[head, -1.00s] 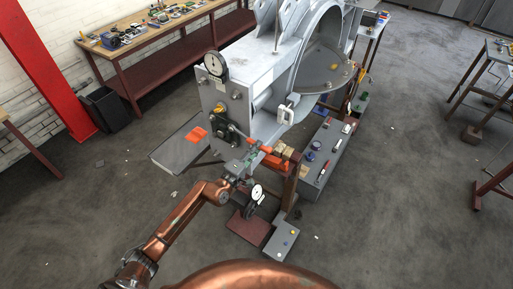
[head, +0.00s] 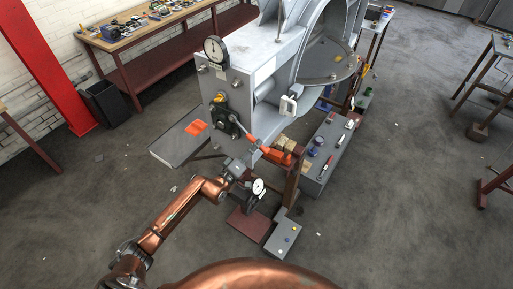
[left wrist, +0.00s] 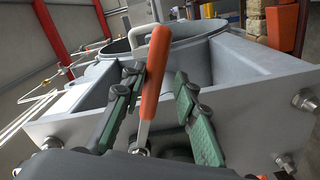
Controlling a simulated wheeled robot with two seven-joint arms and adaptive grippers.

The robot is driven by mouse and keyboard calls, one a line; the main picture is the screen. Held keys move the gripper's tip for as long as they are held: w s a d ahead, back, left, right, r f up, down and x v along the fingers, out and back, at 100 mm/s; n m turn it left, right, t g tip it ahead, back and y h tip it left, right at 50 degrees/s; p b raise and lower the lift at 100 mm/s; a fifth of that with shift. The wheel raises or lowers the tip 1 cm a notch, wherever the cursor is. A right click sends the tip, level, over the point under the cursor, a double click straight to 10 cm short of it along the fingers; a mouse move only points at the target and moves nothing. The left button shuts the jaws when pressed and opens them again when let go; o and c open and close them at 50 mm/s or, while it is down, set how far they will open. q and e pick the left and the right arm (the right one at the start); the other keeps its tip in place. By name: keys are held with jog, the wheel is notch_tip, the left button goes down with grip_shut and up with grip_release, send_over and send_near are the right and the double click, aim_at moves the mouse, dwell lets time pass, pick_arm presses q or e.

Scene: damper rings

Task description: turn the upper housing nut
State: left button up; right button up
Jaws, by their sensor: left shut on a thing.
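The grey metal housing (head: 262,80) stands at the centre. Hex nuts (head: 203,67) sit on its front face; they also show at the right of the left wrist view (left wrist: 305,100), but I cannot tell which is the task's nut. A tool with an orange handle (left wrist: 155,70) and a metal shank slopes up in the left wrist view. My left gripper (left wrist: 158,78) has green fingers either side of this handle and is shut on it; its tips are hard to make out in the head view. My right gripper is not in view.
A dial gauge (head: 214,49) stands at the housing's top front corner; another gauge (head: 258,187) is below my left wrist. A grey shelf (head: 178,143) juts out at the left. A grey bench (head: 318,178) with small items stands right of the housing.

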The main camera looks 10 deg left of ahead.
pick_arm(q)
jog(key=shift+a+f, duration=0.1)
jog(key=shift+f, duration=0.45)
jog(key=shift+r+b, duration=0.3)
jog(key=shift+b, duration=0.2)
dwell(0.5)
dwell(0.5)
jog(key=shift+c, duration=0.3)
